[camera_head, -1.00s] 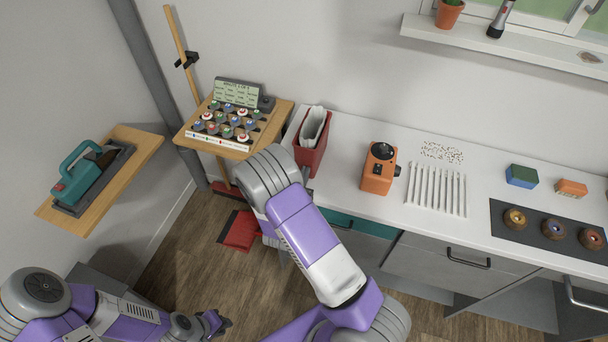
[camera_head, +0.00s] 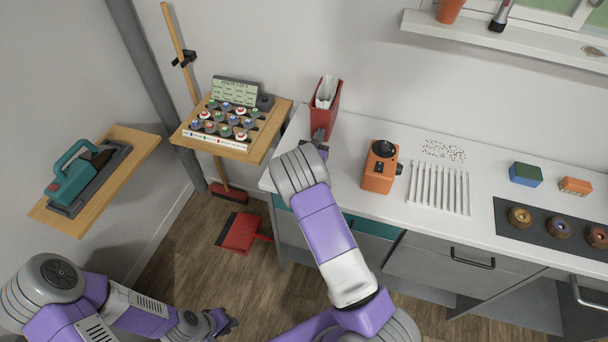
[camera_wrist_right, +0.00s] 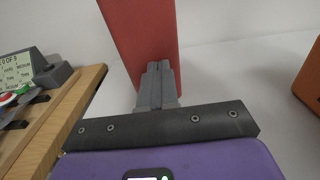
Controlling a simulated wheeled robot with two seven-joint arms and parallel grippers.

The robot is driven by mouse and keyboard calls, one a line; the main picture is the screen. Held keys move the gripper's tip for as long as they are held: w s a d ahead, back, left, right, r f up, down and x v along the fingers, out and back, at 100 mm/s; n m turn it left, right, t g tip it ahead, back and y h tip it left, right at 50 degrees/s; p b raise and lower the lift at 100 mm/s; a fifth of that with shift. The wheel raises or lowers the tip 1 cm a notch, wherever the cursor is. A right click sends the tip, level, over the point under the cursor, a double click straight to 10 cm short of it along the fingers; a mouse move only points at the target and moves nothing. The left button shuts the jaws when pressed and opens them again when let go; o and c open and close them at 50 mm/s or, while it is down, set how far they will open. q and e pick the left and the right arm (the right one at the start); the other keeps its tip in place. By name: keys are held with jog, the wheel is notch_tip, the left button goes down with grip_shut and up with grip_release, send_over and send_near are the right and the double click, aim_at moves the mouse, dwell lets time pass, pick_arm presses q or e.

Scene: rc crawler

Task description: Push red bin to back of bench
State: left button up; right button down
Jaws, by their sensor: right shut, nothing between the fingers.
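The red bin (camera_head: 324,118) stands upright near the back left of the white bench (camera_head: 340,190), close to the wall, with white papers in it. In the right wrist view the bin's red face (camera_wrist_right: 140,40) fills the upper middle. My right gripper (camera_head: 318,138) is shut and empty, with its fingertips at the lower part of the bin's front face; the fingers also show in the right wrist view (camera_wrist_right: 158,75). They look to be touching the bin. My left gripper (camera_head: 222,321) is low at the bottom left, away from the bench; its opening is too small to tell.
An orange device (camera_head: 380,166) stands on the bench right of the bin, with white sticks (camera_head: 438,188) beyond it. A wooden shelf with a button panel (camera_head: 232,122) adjoins on the left. A red dustpan (camera_head: 240,232) lies on the floor.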

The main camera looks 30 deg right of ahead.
jog(key=shift+s+a, duration=0.1)
jog(key=shift+s+a, duration=0.2)
jog(key=shift+a, duration=0.1)
jog(key=p+v, duration=0.1)
jog(key=v, duration=1.2)
jog(key=shift+p, duration=0.35)
jog(key=shift+s, duration=0.15)
